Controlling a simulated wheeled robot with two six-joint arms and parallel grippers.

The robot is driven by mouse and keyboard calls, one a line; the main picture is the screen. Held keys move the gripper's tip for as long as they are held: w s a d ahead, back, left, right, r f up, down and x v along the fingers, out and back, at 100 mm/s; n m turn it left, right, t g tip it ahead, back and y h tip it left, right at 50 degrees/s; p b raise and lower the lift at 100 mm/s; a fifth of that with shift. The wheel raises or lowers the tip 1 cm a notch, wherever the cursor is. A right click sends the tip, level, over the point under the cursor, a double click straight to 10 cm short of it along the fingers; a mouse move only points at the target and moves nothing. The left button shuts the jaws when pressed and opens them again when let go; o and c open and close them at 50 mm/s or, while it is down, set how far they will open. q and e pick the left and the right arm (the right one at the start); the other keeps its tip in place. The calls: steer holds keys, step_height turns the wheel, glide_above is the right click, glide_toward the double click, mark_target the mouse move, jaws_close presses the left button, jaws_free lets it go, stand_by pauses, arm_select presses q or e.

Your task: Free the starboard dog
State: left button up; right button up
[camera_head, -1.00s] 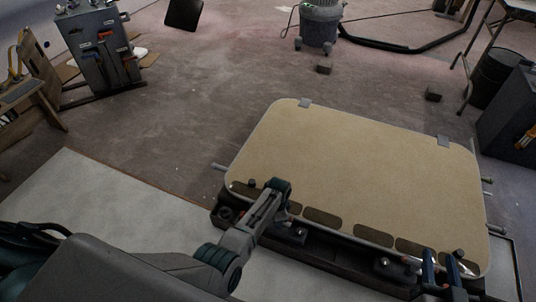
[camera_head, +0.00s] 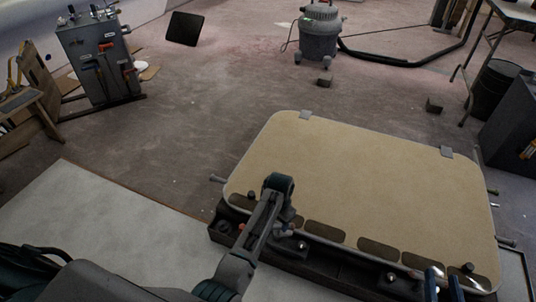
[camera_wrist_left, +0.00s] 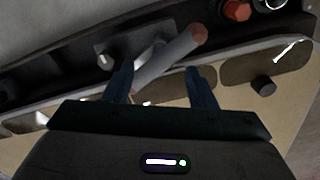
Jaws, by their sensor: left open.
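The hatch (camera_head: 370,180) is a large tan panel with a pale rim, lying on a dark frame. Levers and knobs line its near edge; I cannot tell which is the starboard dog. My left gripper is open; in the left wrist view its fingers (camera_wrist_left: 161,88) stand either side of a grey lever (camera_wrist_left: 168,60) with a reddish end. I cannot tell whether they touch it. In the head view my left arm hides this spot. My right gripper (camera_head: 443,283) shows two blue fingers apart at the near right corner, cut off by the frame's bottom edge.
A dark round knob (camera_wrist_left: 263,86) and a red-brown knob (camera_wrist_left: 237,10) are close to my left gripper. A grey stand with tools (camera_head: 98,65) is at the upper left, a vacuum (camera_head: 319,35) at the back. The floor beyond the hatch is mostly clear.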

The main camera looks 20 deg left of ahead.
arm_select(q)
step_height(320, 180, up, 4)
steer(key=shift+r+p, duration=0.1)
steer(key=shift+p, duration=0.5)
steer(key=w+a+r+n+t, duration=0.1)
steer(key=w+a+r+t, duration=0.2)
steer(key=r+t, duration=0.4)
steer(key=w+a+r+n+t, duration=0.1)
steer(key=w+a+r+t, duration=0.2)
steer(key=r+t, duration=0.4)
steer(key=shift+w+a+r+b, duration=0.25)
steer(key=shift+w+r, duration=0.35)
steer(key=shift+r, duration=0.65)
steer(key=shift+c, duration=0.4)
